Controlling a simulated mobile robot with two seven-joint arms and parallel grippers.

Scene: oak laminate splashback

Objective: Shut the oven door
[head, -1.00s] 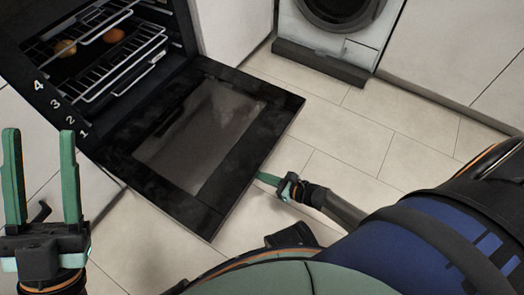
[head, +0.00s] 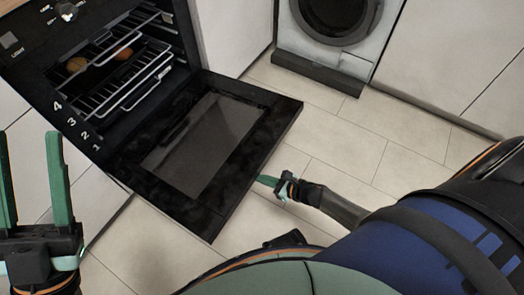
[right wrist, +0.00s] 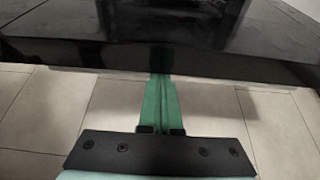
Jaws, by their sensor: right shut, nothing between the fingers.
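The oven door (head: 252,153) is black with a glass pane and hangs open, folded down from the oven (head: 150,30). The oven cavity is open to view, with wire racks inside. My right gripper (head: 264,180) is shut and empty at the door's free outer edge. In the right wrist view its closed green fingers (right wrist: 160,78) reach the lower part of the door's edge (right wrist: 220,66); the tips look tucked at or just under it, and contact is hard to tell. My left gripper (head: 28,135) is open and empty, left of the door.
Tiled floor (head: 330,140) is free right of the door.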

